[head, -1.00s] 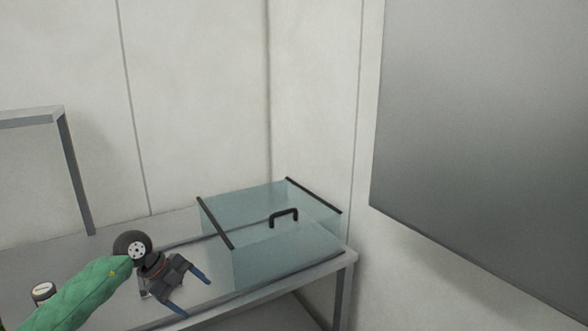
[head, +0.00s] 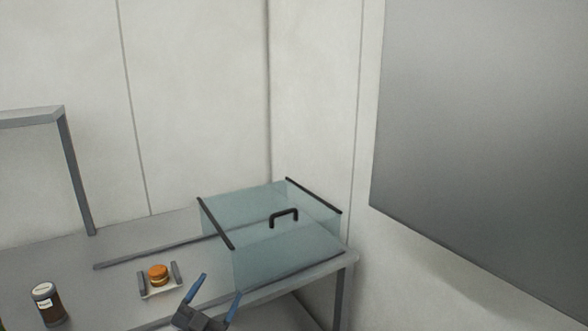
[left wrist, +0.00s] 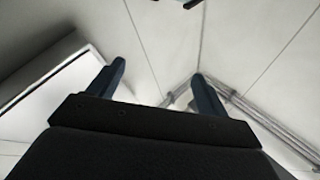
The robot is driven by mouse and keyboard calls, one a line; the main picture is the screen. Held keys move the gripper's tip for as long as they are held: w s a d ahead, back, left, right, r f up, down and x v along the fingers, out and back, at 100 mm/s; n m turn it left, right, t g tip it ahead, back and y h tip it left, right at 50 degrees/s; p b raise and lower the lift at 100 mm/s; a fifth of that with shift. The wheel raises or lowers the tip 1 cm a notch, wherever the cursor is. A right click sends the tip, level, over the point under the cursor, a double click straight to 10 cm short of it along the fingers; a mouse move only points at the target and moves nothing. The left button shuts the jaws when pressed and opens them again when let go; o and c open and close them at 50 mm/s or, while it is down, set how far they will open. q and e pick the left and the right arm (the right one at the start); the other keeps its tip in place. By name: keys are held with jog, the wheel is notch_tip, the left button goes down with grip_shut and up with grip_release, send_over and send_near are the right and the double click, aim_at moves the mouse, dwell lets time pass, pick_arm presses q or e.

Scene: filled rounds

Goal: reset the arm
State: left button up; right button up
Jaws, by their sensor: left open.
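My left gripper (head: 222,293) is at the bottom of the head view, its blue-tipped fingers spread and pointing up, with nothing between them. It appears in front of the table's front edge, below the glass case. In the left wrist view the two dark fingers (left wrist: 155,83) stand apart, with only walls and the room's corner beyond them. My right gripper is in neither view.
A grey table (head: 120,290) carries a glass case (head: 285,250) with a black handle. An orange-brown round item (head: 158,272) sits on a small white holder (head: 160,291) with grey sides. A dark labelled jar (head: 48,306) stands at the left. A large grey panel (head: 480,130) is at the right.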

pick_arm(q)
jog(key=s+a+f+n+g+y, duration=0.35)
jog(key=s+f+y, duration=0.2)
jog(key=f, duration=0.35)
jog(key=s+a+f+n+g+y, duration=0.35)
jog(key=s+f+n+y, duration=0.2)
jog(key=f, duration=0.35)
jog(key=s+d+f+g+h, duration=0.1)
jog(key=s+f+g, duration=0.2)
jog(key=s, duration=0.4)
jog(key=s+d+f+m+g+h, duration=0.1)
jog(key=s+f+g, duration=0.3)
jog(key=s, duration=0.3)
jog(key=s+d+f+g+h, duration=0.1)
jog(key=s+d+f+g, duration=0.15)
jog(key=s, duration=0.35)
jog(key=s+d+f+g, duration=0.1)
jog(key=s+f, duration=0.1)
jog(key=f, duration=1.8)
jog(key=s+d+f+g, duration=0.1)
jog(key=s+f, duration=0.2)
jog(key=f, duration=1.7)
jog(key=shift+d, duration=0.25)
